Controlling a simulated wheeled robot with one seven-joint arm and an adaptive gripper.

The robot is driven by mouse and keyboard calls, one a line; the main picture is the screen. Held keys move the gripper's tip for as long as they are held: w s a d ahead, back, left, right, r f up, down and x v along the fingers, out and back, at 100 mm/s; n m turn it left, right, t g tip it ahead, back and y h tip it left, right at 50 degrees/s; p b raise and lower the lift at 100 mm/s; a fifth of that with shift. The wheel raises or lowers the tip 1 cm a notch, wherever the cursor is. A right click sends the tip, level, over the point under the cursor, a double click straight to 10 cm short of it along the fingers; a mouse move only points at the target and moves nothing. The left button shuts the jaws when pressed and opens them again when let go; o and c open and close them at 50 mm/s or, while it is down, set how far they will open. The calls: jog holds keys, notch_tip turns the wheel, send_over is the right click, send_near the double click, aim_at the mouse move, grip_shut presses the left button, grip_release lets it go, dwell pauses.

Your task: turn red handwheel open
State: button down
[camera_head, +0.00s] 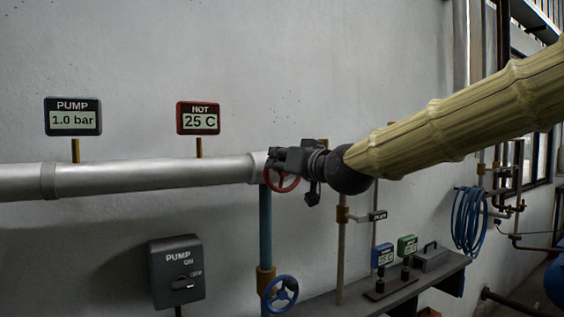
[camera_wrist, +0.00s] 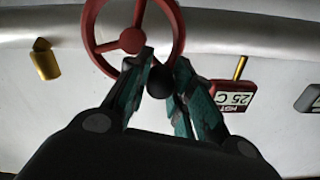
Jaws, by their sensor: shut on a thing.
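The red handwheel (camera_head: 283,181) sits at the right end of the large silver pipe (camera_head: 150,175) in the head view, partly hidden behind my gripper (camera_head: 285,163). In the wrist view the red handwheel (camera_wrist: 131,40) shows its rim, spokes and hub at the top. My gripper (camera_wrist: 160,78) has its two green fingers at the lower rim, shut on the handwheel there, with a dark round knob between the fingertips. The exact contact of each fingertip is partly hidden.
A blue handwheel (camera_head: 281,292) sits lower on a blue vertical pipe (camera_head: 265,225). A grey pump switch box (camera_head: 177,271) is at lower left. The pump display (camera_head: 73,117) reads 1.0 bar and the hot display (camera_head: 198,118) 25 C. A shelf (camera_head: 385,290) with small devices stands lower right.

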jog(key=shift+f, duration=0.2)
jog(key=c, duration=1.2)
grip_release()
jog(key=shift+r, duration=0.1)
jog(key=shift+c, duration=0.2)
jog(key=v, duration=1.2)
